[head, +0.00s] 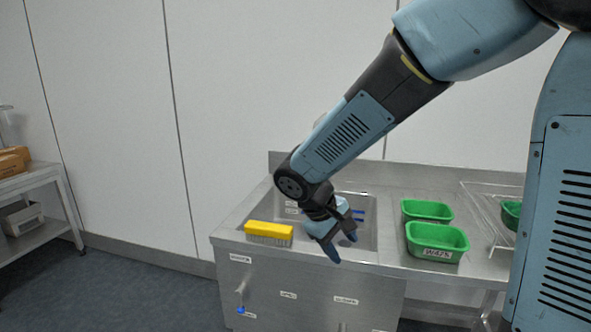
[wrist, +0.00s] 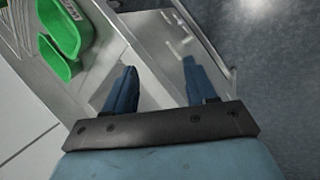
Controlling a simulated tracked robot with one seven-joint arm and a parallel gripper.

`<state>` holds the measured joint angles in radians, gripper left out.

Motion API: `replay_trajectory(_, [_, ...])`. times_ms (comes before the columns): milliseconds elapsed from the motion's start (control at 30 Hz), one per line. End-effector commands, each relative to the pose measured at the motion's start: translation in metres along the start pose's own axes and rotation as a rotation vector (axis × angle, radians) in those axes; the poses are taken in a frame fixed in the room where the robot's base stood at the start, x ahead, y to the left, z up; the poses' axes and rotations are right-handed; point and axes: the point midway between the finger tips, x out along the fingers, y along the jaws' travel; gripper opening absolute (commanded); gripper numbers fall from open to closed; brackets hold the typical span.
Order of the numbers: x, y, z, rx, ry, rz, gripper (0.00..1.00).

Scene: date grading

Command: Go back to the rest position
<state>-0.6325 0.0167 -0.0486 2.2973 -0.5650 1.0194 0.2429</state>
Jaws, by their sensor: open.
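My gripper (head: 341,246) hangs at the end of my bent arm, above the front edge of the steel sink unit (head: 408,262). Its blue fingers point down and toward the right. In the wrist view my gripper (wrist: 156,88) shows two blue fingers set apart, with nothing between them. Part of the sink basin (head: 365,230) is hidden behind my gripper and forearm.
Two green tubs (head: 437,238) stand on the counter to the right, beside a wire rack (head: 490,205). A shelf unit (head: 42,180) stands far left. Floor (head: 130,285) between is clear.

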Motion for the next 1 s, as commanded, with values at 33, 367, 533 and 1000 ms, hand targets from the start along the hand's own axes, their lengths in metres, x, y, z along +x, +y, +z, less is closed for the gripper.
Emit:
replay_trajectory(33, [-0.004,0.01,0.013,0.046,0.015,-0.027,0.56])
replay_trajectory(367, [-0.028,0.049,0.085,0.299,0.12,-0.176,0.56])
replay_trajectory(533, [-0.041,0.059,0.12,0.427,0.19,-0.234,0.56])
replay_trajectory(1000, [-0.073,0.064,0.199,0.734,0.407,-0.314,0.56])
